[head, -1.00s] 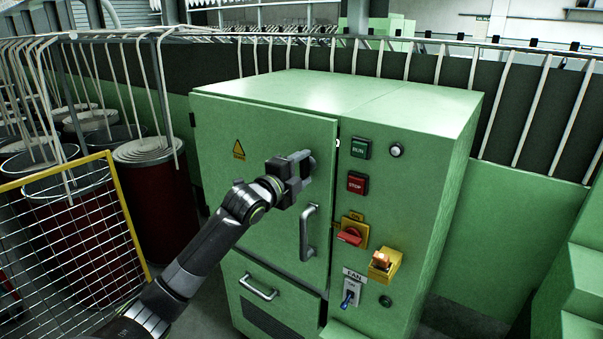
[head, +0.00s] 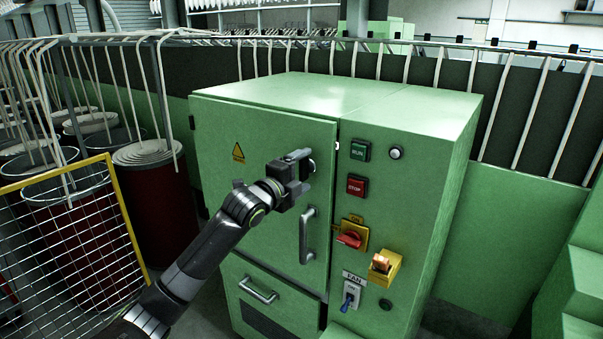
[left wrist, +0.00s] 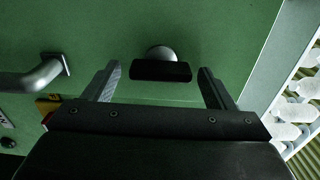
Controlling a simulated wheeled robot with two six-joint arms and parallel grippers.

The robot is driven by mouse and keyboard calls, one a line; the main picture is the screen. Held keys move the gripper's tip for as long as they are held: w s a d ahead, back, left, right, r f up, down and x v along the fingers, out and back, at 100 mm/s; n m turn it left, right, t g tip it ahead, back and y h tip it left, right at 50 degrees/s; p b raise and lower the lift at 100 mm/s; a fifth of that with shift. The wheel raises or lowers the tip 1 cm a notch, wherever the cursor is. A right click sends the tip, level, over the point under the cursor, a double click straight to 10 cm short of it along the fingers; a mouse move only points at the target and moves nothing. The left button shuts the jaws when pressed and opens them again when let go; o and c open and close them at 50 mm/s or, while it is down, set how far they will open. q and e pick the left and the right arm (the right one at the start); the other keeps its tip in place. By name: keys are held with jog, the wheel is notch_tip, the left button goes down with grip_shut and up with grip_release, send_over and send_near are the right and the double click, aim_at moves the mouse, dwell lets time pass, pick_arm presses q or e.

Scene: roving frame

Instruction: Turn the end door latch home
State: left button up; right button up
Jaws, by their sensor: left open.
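The end door (head: 262,130) is a green cabinet door and looks closed. Its latch (left wrist: 161,71) shows in the left wrist view as a short black bar in front of a round silver boss. The bar lies crosswise in that picture. My left gripper (head: 304,170) is open at the door's upper right. In the left wrist view its two fingers stand on either side of the latch, with a gap at each end of the bar. In the head view the gripper hides most of the latch. My right gripper is not in view.
A silver door handle (head: 307,235) is just below my left gripper. The panel to the right carries a green button (head: 360,150), a red stop button (head: 356,186) and a red rotary switch (head: 350,239). A yellow mesh guard (head: 75,235) stands at left.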

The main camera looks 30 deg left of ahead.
pick_arm(q)
jog(key=shift+s, duration=0.15)
jog(key=shift+s+a+f, duration=0.1)
jog(key=shift+s, duration=0.2)
jog(key=s+a, duration=0.1)
jog(key=s, duration=1.5)
jog(key=shift+s+b, duration=0.25)
jog(key=shift+b, duration=0.15)
jog(key=shift+a, duration=0.1)
